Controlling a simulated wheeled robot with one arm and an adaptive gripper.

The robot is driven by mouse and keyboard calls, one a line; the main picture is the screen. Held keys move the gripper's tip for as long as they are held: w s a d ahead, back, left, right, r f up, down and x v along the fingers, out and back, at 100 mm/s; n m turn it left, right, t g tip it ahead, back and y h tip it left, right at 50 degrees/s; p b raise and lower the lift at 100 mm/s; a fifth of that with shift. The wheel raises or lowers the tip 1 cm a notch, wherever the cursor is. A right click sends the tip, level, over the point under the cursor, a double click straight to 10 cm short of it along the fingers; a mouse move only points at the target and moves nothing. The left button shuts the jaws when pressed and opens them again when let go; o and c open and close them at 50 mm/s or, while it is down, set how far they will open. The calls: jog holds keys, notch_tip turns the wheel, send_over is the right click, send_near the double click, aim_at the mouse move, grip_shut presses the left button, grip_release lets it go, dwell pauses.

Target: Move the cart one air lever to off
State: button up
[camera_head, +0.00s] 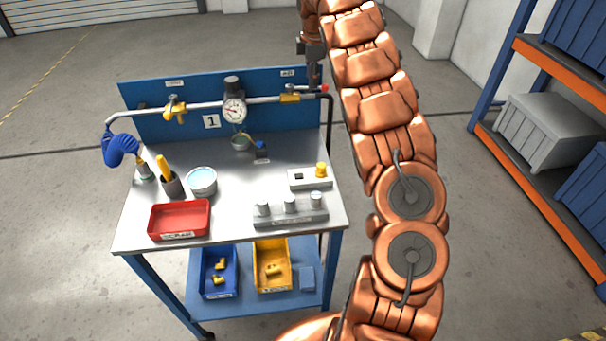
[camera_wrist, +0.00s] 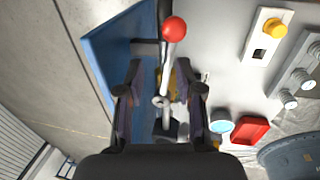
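The cart marked 1 has a blue back panel (camera_head: 190,87) with a pipe across it. Near the pipe's right end, under a small label that seems to read AIR, is a yellow valve body (camera_head: 290,97). Its lever, with a red knob (camera_head: 325,87), points right, roughly along the pipe. In the wrist view the red knob (camera_wrist: 175,28) and grey shaft (camera_wrist: 167,70) show clearly. My gripper (camera_head: 313,78) is over the lever. In the wrist view my gripper (camera_wrist: 163,95) is open, one finger on each side of the shaft, with gaps visible; contact is not evident.
A pressure gauge (camera_head: 235,109) and a second yellow valve (camera_head: 175,109) sit on the same pipe to the left. The cart top holds a red tray (camera_head: 180,219), cups and a button box (camera_head: 310,178). A shelf rack (camera_head: 540,70) stands at right.

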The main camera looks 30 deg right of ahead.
jog(key=shift+s+r, duration=0.55)
jog(key=shift+r, duration=2.7)
jog(key=shift+s+a+m+b, duration=0.5)
jog(key=shift+s+a+m, duration=2.05)
jog(key=shift+a, duration=1.25)
jog(key=s+a+f+m+g, duration=0.1)
jog(key=s+a+f+m, duration=0.1)
jog(key=s+a, duration=0.3)
jog(key=s+a+f+m+g+b, duration=0.1)
jog(key=s+a, duration=0.4)
jog(key=s, duration=0.6)
jog(key=s+a+f+m, duration=0.3)
jog(key=s+a+f, duration=0.1)
jog(key=s, duration=0.5)
jog(key=shift+a+f+g+y+b, duration=0.15)
jog(key=shift+a+g+y+b, duration=0.2)
jog(key=shift+a, duration=0.3)
jog(key=shift+m, duration=0.25)
